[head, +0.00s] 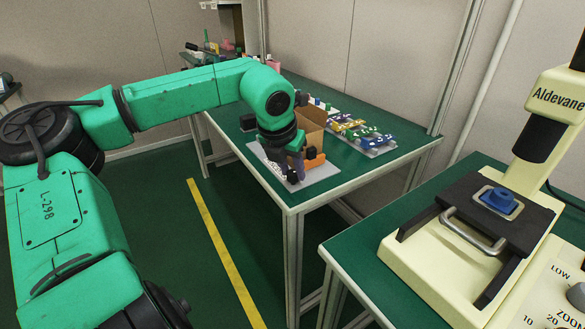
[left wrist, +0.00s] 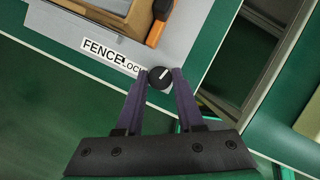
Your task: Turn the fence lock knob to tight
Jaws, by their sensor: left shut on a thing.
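The fence lock knob (left wrist: 160,78) is a small round black knob with a white pointer line. In the left wrist view the line slants toward the upper right. My left gripper (left wrist: 162,72) has its two purple fingers closed on either side of the knob, touching it. A white label reading FENCE LOCK (left wrist: 110,56) lies to the left of the knob, its end close to the left finger. No tight marking can be read. In the head view my left gripper (head: 295,172) is at the near corner of the green table; the knob cannot be made out there. My right gripper is not seen.
A cardboard-coloured box (head: 312,122) and an orange handle (head: 315,160) stand close behind the gripper on a grey plate (head: 322,174). Several coloured parts lie on a mat (head: 384,150) farther right. A cream Aldevane microscope (head: 430,268) stands on another table at right.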

